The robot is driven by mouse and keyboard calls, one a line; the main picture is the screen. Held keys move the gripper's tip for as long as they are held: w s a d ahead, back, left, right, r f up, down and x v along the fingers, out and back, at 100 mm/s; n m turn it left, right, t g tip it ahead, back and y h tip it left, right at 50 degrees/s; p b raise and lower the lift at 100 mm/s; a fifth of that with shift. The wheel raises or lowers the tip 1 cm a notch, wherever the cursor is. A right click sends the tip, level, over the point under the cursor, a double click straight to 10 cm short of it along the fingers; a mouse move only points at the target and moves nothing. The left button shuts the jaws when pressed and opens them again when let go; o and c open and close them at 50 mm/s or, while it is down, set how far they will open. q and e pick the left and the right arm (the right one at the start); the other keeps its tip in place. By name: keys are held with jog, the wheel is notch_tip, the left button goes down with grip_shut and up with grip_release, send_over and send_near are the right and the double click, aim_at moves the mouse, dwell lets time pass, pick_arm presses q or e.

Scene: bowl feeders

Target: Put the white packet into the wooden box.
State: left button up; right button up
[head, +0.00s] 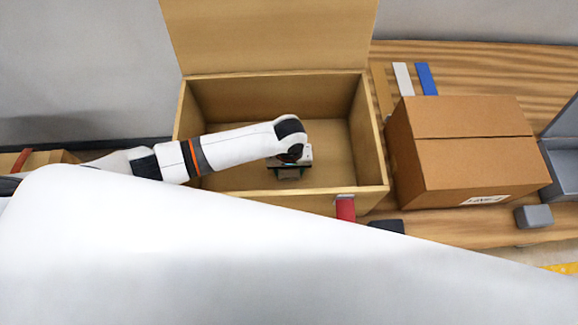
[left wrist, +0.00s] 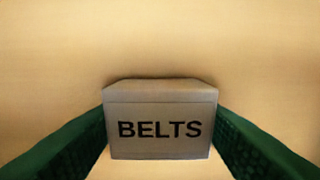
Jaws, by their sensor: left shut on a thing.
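The wooden box (head: 222,96) stands open in the middle of the head view, its lid raised at the back. My left arm reaches over the box's left wall, and my left gripper (head: 290,174) is inside the box outline, low over its floor. In the left wrist view, the green fingers of my left gripper (left wrist: 160,150) are shut on a pale packet (left wrist: 160,104) marked BELTS, which looks greyish white. Bare wood shows around the packet. Whether it touches the floor I cannot tell. In the head view the packet is mostly hidden by the gripper. My right gripper is not in view.
A closed cardboard carton (head: 470,165) stands right of the box. White (head: 403,79) and blue (head: 427,79) strips lie behind it. A red tab (head: 345,208) is at the box's front wall. A small grey block (head: 534,216) lies at the right. A white shape covers the foreground.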

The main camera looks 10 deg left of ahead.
pick_arm(q)
jog(key=shift+f, duration=0.1)
jog(key=o, duration=1.1)
notch_tip(320, 180, up, 12)
jog(key=shift+r+b, duration=0.2)
jog(key=shift+b, duration=0.2)
